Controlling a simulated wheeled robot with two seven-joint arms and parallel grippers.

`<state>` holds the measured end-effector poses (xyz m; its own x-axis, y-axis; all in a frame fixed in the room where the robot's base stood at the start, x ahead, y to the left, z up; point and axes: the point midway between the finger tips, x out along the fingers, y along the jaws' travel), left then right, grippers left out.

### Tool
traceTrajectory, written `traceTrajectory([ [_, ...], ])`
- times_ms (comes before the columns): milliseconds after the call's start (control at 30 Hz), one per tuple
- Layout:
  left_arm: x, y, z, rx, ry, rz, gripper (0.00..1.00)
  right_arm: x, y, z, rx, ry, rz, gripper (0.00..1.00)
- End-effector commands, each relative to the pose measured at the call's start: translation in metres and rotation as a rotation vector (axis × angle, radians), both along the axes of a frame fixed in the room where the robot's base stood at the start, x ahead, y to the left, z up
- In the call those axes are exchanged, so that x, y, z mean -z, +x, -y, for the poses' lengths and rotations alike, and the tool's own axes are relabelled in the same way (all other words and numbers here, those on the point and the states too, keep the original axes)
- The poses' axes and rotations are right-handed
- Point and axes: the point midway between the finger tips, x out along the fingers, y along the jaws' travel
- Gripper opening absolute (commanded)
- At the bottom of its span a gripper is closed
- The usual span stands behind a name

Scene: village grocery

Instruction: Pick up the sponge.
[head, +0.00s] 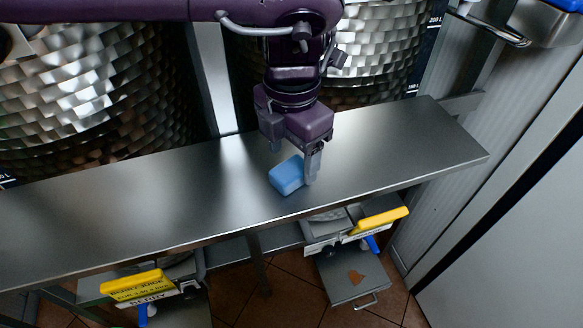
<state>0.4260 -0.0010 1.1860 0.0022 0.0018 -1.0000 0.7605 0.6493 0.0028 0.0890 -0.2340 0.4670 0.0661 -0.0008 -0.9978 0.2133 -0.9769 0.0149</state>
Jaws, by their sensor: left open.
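The sponge (286,175) is a light blue block lying on the steel shelf (190,189), near its front edge. My left gripper (295,165) comes down from above, right over the sponge. One finger stands at the sponge's right side, close to it or touching; I cannot tell which. The jaws are open, and the sponge rests on the shelf. My right gripper is not in view.
Large dimpled metal tanks (75,85) stand behind the shelf. A pale wall panel (500,215) is at the right. The shelf is otherwise bare.

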Motion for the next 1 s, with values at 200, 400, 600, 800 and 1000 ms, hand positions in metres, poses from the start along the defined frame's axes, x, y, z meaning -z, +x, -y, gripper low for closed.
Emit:
traceTrajectory([
  [200, 0.03, -0.005, -0.006, 0.001, 0.001, -0.003, 0.66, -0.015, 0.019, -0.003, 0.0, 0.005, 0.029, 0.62],
  [400, 0.038, -0.004, -0.005, -0.001, -0.001, -0.002, 0.66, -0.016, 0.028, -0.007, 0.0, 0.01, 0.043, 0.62],
  [600, 0.038, -0.004, -0.005, -0.001, -0.001, -0.001, 0.56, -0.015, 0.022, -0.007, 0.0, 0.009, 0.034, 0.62],
  [800, 0.037, -0.004, -0.005, -0.001, -0.001, -0.001, 0.3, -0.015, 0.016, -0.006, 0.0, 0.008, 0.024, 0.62],
  [1000, 0.037, -0.004, -0.005, -0.001, -0.001, -0.001, 0.19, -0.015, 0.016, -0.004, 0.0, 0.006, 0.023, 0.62],
])
